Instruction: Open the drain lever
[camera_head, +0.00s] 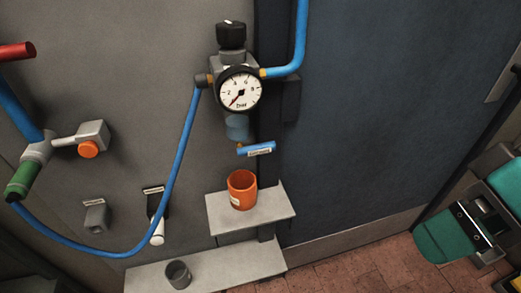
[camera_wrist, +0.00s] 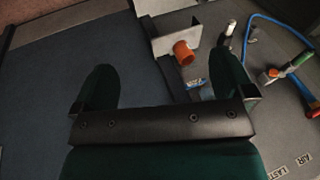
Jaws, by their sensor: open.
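The drain lever (camera_head: 257,149) is a small blue labelled handle under the bowl of the pressure regulator (camera_head: 238,125). It points to the right, nearly level and tilted slightly up. In the wrist view the blue lever (camera_wrist: 195,83) shows small, just inside the right finger. My gripper (camera_wrist: 166,68) has two green fingers spread wide with nothing between them. In the head view it is at the right edge, well away from the lever and in front of the dark blue panel. Neither finger touches anything.
An orange cup (camera_head: 242,203) stands on a grey shelf (camera_head: 279,208) below the lever. The round gauge (camera_head: 239,88) is above it. A blue hose (camera_head: 182,150) loops left to a green-ended valve (camera_head: 20,180). A grey cup (camera_head: 178,274) sits on the lower ledge.

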